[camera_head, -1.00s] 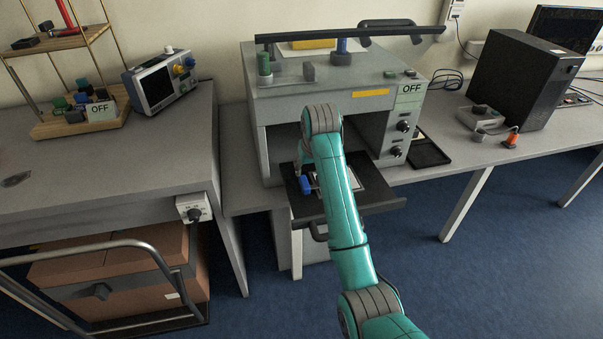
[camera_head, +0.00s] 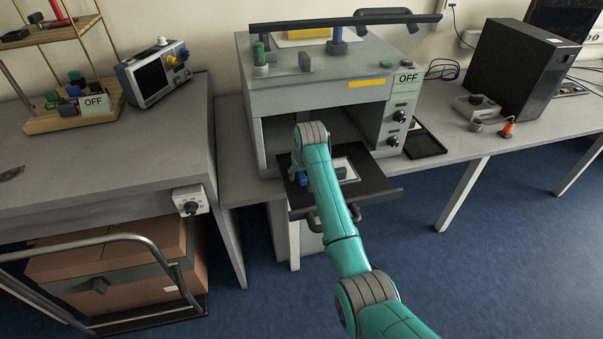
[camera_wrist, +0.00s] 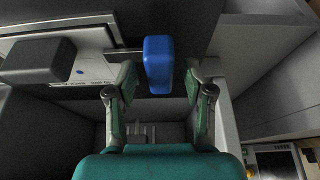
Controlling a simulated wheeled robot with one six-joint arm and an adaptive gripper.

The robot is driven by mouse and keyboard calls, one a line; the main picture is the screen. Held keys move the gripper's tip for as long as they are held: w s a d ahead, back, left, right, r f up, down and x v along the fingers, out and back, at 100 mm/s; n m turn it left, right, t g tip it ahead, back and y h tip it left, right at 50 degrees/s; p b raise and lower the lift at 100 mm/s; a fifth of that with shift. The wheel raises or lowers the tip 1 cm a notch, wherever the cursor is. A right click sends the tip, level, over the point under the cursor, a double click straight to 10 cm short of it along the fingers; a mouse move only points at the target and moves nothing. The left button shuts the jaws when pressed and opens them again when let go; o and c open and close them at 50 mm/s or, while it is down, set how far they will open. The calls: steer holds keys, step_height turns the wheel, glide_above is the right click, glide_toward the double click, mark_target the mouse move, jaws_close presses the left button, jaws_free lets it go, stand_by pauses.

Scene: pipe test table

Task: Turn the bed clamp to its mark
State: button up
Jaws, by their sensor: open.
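The blue clamp handle (camera_head: 302,178) stands on the pulled-out dark bed (camera_head: 375,185) of the grey test machine, at the bed's left side. In the wrist view the blue handle (camera_wrist: 158,62) is upright at upper middle, beyond and between my fingertips. My gripper (camera_wrist: 160,88) is open, with one finger on each side of the handle's line; I see no clear contact. In the head view my arm covers most of the gripper. A white sheet (camera_head: 345,168) with a small blue spot, seen in the wrist view, lies on the bed. I cannot make out the clamp's mark.
The machine (camera_head: 300,95) has an open cavity behind the bed, an OFF panel and knobs at its right. A dark block (camera_wrist: 38,60) shows left in the wrist view. A black tray (camera_head: 425,142) lies right of the machine. Blue floor is free in front.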

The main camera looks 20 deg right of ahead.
jaws_close()
steer(key=shift+n, duration=0.4)
steer(key=n+y, duration=0.1)
steer(key=n, duration=0.1)
steer(key=shift+d+n, duration=0.15)
steer(key=shift+n, duration=0.25)
steer(key=n+g+y, duration=0.1)
steer(key=n+y, duration=0.1)
steer(key=n, duration=0.3)
steer(key=shift+w, duration=0.1)
steer(key=n+g, duration=0.1)
steer(key=n, duration=0.1)
steer(key=n+y, duration=0.1)
steer(key=n, duration=0.2)
steer(key=shift+w+d+g, duration=0.1)
steer(key=shift+g, duration=0.3)
steer(key=n, duration=0.2)
steer(key=n+g, duration=0.1)
steer(key=n, duration=0.1)
steer(key=shift+g+y, duration=0.3)
steer(key=shift+n, duration=0.3)
